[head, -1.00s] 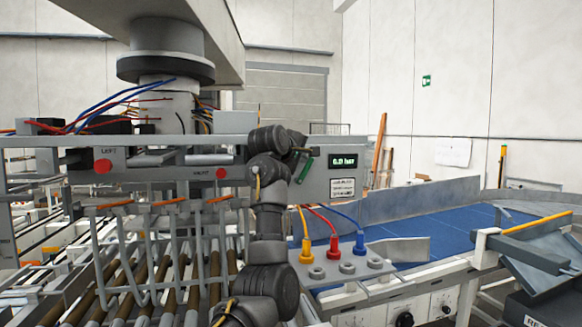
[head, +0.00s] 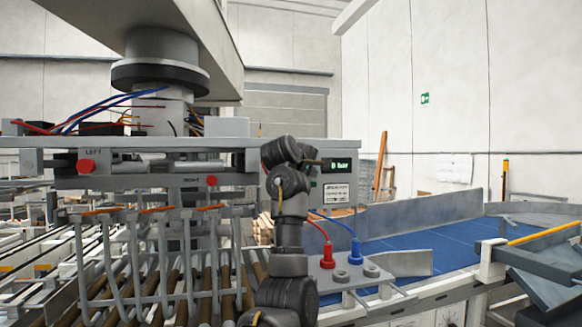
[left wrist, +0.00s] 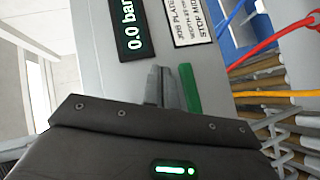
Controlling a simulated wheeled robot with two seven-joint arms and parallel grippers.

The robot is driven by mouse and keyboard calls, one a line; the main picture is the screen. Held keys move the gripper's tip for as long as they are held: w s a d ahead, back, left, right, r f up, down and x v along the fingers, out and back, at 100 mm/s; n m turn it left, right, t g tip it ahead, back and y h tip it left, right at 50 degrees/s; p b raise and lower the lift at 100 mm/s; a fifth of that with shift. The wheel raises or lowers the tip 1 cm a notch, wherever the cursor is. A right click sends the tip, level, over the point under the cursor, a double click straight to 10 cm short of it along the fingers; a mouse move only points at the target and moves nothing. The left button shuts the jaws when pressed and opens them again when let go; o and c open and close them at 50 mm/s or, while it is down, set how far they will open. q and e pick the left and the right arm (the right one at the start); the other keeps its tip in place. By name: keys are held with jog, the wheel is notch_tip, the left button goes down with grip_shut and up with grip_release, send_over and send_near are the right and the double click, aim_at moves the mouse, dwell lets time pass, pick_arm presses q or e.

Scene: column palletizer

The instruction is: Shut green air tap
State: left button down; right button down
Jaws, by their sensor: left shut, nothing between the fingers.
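The pressure display (left wrist: 130,28) on the same panel reads 0.0 bar. My right gripper is not in view.
A job plate (left wrist: 188,20) is beside the display. Red (head: 328,255) and blue (head: 355,252) hose plugs stand on a grey bracket below the panel. Red stop buttons (head: 86,167) are on the beam at left. A blue conveyor (head: 430,240) runs to the right.

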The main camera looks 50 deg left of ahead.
pick_arm(q)
jog(key=shift+s+f, duration=0.1)
jog(key=shift+f, duration=0.05)
jog(key=shift+d, duration=0.1)
dwell(0.3)
jog(key=s+d+r, duration=0.3)
jog(key=d+r, duration=0.3)
jog(key=r, duration=0.5)
dwell(0.4)
dwell(0.5)
